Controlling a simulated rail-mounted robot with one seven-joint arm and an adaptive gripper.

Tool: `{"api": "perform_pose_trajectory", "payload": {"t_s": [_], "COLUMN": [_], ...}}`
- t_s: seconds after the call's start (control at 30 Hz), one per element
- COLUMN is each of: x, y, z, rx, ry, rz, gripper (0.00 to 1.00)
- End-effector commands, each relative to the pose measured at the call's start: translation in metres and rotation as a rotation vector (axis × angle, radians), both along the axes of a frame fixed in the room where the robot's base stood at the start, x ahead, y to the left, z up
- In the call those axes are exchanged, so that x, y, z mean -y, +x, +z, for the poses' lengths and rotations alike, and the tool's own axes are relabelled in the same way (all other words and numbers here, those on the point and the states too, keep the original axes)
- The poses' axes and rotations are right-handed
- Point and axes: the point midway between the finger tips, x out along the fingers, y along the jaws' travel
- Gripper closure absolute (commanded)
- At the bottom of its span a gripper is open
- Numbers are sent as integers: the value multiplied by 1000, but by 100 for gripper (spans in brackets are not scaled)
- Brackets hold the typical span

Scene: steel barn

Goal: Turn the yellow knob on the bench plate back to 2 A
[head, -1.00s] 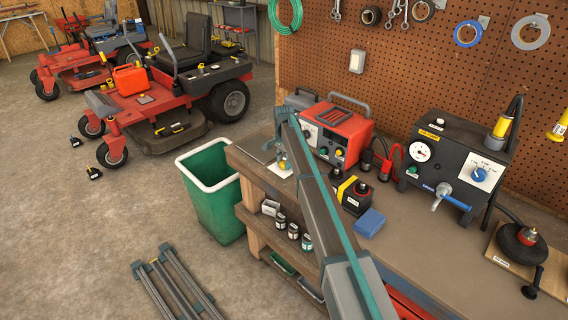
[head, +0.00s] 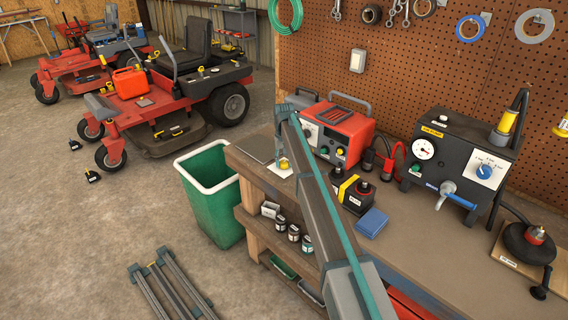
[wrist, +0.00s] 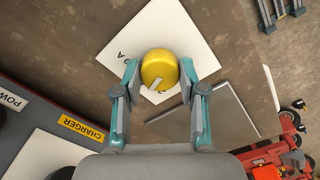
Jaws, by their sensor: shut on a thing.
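The yellow knob (wrist: 160,68) sits on a white plate (wrist: 190,30) on the bench. In the wrist view my gripper (wrist: 159,72) has one finger on each side of the knob and is shut on it. A pale pointer mark on the knob's near rim points down and slightly left. "0 A" is printed left of the knob; another figure below it is partly covered. In the head view the knob (head: 284,164) shows just left of my arm, which hides most of the gripper.
A red charger (head: 340,135) stands close beside the plate. A flat grey panel (wrist: 215,115) lies next to it. A black and yellow box (head: 355,193) and blue block (head: 371,223) are nearer. A green bin (head: 213,200) stands at the bench end.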

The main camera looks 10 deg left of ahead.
Motion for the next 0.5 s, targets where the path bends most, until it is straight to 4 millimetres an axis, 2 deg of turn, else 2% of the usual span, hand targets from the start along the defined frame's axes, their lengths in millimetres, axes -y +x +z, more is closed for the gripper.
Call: {"api": "perform_pose_trajectory", "payload": {"t_s": [0.2, 0.5], "x": [0, 0], "y": [0, 0], "z": [-1, 0], "rx": [1, 1], "ry": [0, 0], "rz": [192, 387], "gripper": [94, 94]}}
